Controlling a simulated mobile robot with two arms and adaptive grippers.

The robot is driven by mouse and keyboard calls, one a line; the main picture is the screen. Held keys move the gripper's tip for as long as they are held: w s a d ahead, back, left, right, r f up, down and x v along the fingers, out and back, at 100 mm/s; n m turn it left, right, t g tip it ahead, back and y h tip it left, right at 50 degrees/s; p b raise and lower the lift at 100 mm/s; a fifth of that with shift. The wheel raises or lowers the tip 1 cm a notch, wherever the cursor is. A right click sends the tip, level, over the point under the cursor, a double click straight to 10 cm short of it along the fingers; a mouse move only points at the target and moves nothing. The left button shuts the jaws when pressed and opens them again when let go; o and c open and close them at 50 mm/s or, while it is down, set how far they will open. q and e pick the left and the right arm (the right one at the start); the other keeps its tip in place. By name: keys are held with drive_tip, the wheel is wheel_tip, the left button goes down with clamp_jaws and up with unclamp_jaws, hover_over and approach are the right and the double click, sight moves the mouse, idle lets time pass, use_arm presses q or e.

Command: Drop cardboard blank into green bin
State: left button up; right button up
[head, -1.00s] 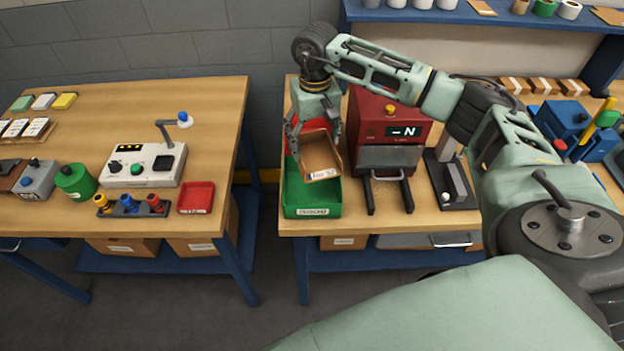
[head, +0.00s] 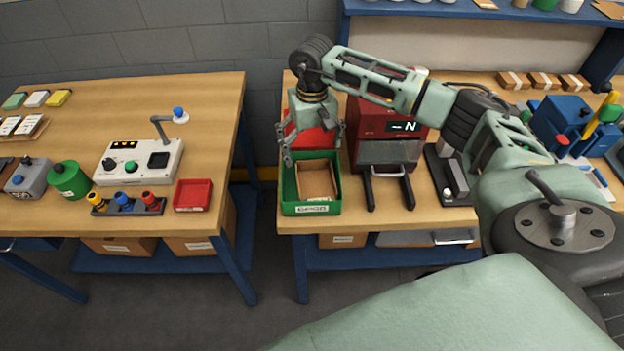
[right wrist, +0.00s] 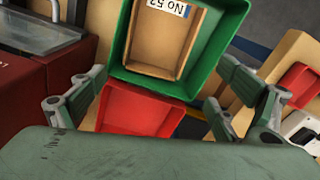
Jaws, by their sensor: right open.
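The cardboard blank (head: 317,179), a shallow brown tray shape, lies inside the green bin (head: 312,210) at the left front of the right workbench. In the right wrist view the blank (right wrist: 167,45) sits within the walls of the green bin (right wrist: 199,87), with a "No 52" label showing. My right gripper (head: 313,155) is open and empty just above and behind the green bin. In the right wrist view its fingers (right wrist: 163,100) are spread wide with nothing between them. My left gripper is not in view.
A red bin (right wrist: 138,115) stands right behind the green bin, under my right gripper. A red machine (head: 385,125) marked "N" stands to the right. A gap separates this bench from the left bench (head: 215,110), which holds a control box (head: 140,162) and a red tray (head: 193,194).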

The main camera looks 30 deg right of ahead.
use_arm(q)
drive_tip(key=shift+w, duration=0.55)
use_arm(e)
wheel_tip(320, 180, up, 12)
idle(0.4)
